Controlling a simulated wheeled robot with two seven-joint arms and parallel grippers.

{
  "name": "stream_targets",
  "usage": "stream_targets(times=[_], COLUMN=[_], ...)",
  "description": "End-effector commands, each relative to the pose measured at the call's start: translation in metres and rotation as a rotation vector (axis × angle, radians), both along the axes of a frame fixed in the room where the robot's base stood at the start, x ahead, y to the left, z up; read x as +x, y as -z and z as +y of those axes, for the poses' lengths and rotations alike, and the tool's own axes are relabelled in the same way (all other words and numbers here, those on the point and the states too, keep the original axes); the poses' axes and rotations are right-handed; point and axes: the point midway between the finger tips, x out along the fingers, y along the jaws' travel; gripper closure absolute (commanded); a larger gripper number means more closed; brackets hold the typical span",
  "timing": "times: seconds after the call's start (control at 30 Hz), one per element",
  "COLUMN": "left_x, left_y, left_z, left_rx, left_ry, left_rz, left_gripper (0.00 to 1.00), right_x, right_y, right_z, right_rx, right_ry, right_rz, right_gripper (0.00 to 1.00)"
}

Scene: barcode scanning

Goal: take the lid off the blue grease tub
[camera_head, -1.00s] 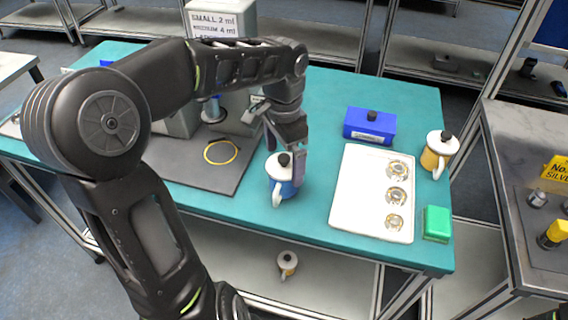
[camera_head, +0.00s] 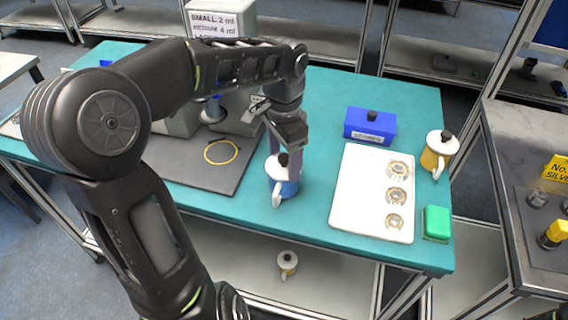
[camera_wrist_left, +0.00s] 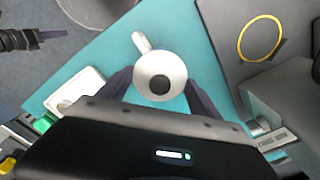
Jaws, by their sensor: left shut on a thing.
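The blue grease tub (camera_head: 287,189) stands upright near the table's front edge, with a white lid (camera_head: 275,171), a black knob and a white handle. My left gripper (camera_head: 284,165) points down over it, with one finger on each side of the lid, shut on it. In the left wrist view the lid (camera_wrist_left: 170,70) with its knob sits between the two dark fingers. I see no gap between lid and tub. What seems to be my right gripper (camera_wrist_left: 52,35) shows at the wrist view's upper left, off the table; its opening is unclear.
A white tray (camera_head: 345,205) with several round parts lies to the right. Behind it is a blue box (camera_head: 370,127); beyond it are a yellow tub (camera_head: 437,155) and a green box (camera_head: 436,223). A dark mat (camera_head: 190,172) with a yellow ring (camera_head: 237,152) lies left.

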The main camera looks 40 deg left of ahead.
Motion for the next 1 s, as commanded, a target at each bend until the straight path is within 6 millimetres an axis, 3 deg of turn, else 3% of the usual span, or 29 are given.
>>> stream_targets(times=[0.33,0.47,0.7,0.77,1.0], left_x=[0.001,0.001,0.001,0.0,0.0], left_y=[-0.009,-0.027,-0.077,-0.092,-0.101], left_z=[0.0,0.0,0.0,0.0,0.0], left_rx=[0.002,0.001,0.0,0.0,0.0], left_ry=[0.0,-0.001,0.001,0.001,0.0], left_rz=[-0.001,-0.005,-0.004,0.0,0.001], left_gripper=[0.64,0.64,0.64,0.64,0.64], right_x=[0.0,0.0,0.0,-0.001,-0.003], right_y=[0.001,0.003,0.003,-0.012,-0.021], right_z=[0.0,0.0,0.0,0.0,-0.001], right_rx=[0.0,0.001,0.001,-0.001,-0.006], right_ry=[0.0,0.0,-0.001,0.001,0.002], right_rz=[0.0,-0.001,-0.001,0.001,0.008], right_gripper=[0.64,0.64,0.64,0.64,0.64])
